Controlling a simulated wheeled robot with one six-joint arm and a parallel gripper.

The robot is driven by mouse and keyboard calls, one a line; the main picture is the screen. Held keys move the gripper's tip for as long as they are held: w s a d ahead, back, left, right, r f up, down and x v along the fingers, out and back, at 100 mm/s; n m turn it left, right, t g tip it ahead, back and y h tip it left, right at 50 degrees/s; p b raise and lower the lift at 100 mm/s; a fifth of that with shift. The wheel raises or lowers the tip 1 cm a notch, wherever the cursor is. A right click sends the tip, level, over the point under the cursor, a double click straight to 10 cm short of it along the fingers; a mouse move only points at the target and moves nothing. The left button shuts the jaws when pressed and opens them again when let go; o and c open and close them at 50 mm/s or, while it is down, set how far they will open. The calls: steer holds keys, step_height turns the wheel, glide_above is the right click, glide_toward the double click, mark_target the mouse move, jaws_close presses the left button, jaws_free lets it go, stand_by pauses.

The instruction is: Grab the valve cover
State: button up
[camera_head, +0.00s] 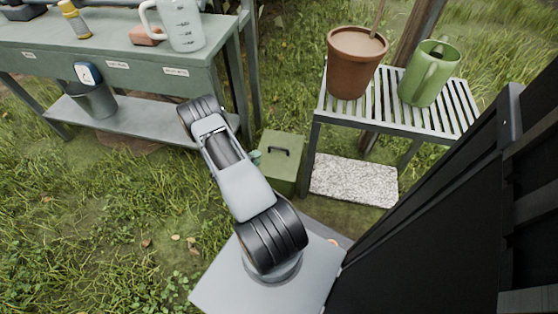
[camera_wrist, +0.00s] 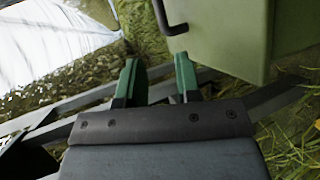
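The valve cover appears to be the green box (camera_head: 284,165) with a dark handle on top, standing on the grass between the green workbench and the slatted stand. The box also fills the upper right of the wrist view (camera_wrist: 235,40), with its black handle (camera_wrist: 170,18) at the top, partly cut off. My gripper (camera_wrist: 157,78) has two green fingers set apart with an empty gap between them. The handle lies beyond the fingertips, apart from them. In the head view my arm hides most of the gripper beside the box.
A slatted stand (camera_head: 440,118) holds a terracotta pot (camera_head: 352,70) and a green watering can (camera_head: 428,75). A pale stone slab (camera_head: 353,182) lies below.

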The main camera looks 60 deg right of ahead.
steer(key=b, duration=0.3)
glide_toward(279, 148)
steer(key=shift+g, duration=0.3)
steer(key=d+f, duration=0.2)
steer(key=d, duration=0.1)
steer(key=shift+s+d+f, duration=0.15)
steer(key=shift+d+f, duration=0.2)
steer(key=shift+f, duration=0.05)
steer(key=b+x, duration=0.2)
steer(key=x, duration=0.2)
steer(key=shift+d+b, duration=0.35)
steer(key=shift+b, duration=0.05)
steer(key=shift+s+d+f, duration=0.1)
steer(key=shift+d, duration=0.6)
steer(key=shift+c, duration=0.5)
jaws_close()
